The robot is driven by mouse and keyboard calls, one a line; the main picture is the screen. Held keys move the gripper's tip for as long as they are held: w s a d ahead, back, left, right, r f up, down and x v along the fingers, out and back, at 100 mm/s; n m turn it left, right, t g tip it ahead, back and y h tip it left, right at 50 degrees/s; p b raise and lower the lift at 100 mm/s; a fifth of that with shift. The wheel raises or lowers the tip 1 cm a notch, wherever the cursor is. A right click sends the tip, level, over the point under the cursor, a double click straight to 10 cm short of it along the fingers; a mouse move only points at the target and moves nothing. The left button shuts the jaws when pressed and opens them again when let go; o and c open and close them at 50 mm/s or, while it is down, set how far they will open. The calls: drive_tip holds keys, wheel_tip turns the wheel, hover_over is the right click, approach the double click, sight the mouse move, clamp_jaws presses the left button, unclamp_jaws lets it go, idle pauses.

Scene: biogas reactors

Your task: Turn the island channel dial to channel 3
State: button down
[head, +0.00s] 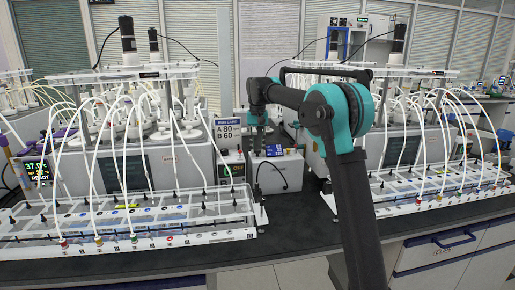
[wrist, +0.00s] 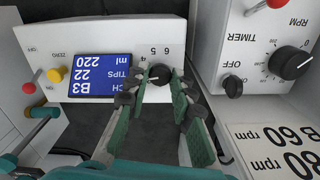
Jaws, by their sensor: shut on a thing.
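The channel dial (wrist: 159,74) is a small black knob on the white face of a control box (wrist: 112,38), with the numbers 4, 5 and 6 printed beside it. The wrist view shows the face upside down. My gripper (wrist: 157,86) has its green-padded fingers around the dial and is shut on it. The fingers partly hide the dial and the marks near it, so I cannot tell its exact setting. The blue display (wrist: 98,76) reads 220 ml, 22 TIPS and what looks like B3 CH. In the head view, my gripper (head: 257,145) is at the box (head: 280,176) between two reactor rigs.
A neighbouring unit has TIMER (wrist: 233,86) and RPM (wrist: 291,63) knobs close to the right finger. A yellow ZERO button (wrist: 56,75) and a red button (wrist: 29,88) are left of the display. Tubed reactor rigs (head: 125,215) flank the box on the dark bench.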

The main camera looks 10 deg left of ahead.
drive_tip(key=c, duration=1.3)
unclamp_jaws()
drive_tip(key=shift+r, duration=0.1)
drive_tip(key=shift+r, duration=3.95)
